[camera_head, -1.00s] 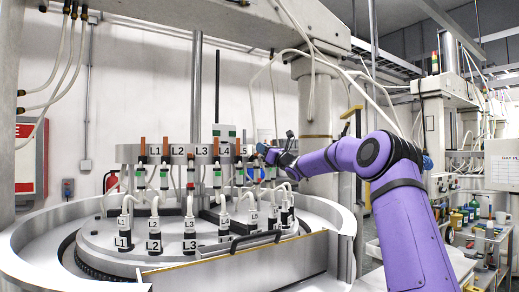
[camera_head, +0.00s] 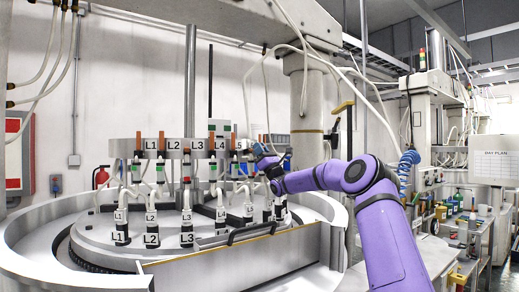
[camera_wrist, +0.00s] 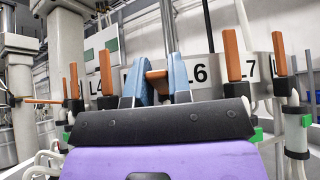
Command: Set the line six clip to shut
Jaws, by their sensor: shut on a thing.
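The line six clip (camera_wrist: 155,75) is an orange lever left of the L6 label (camera_wrist: 196,73) in the wrist view. It looks short and foreshortened, tipped toward me, while the neighbouring levers stand upright. My gripper (camera_wrist: 157,67) has its two blue fingers on either side of this lever, shut on it. The fingers hide part of the lever and the clip body below it. In the head view my gripper (camera_head: 264,156) is at the right end of the labelled ring (camera_head: 176,149), just past L5, and it hides the line six clip there.
Upright orange levers stand close on both sides, such as the one by L7 (camera_wrist: 231,54) and one on the left (camera_wrist: 105,72). White hoses and labelled fittings (camera_head: 186,222) crowd the round machine below the ring. A grey column (camera_head: 307,110) stands behind my gripper.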

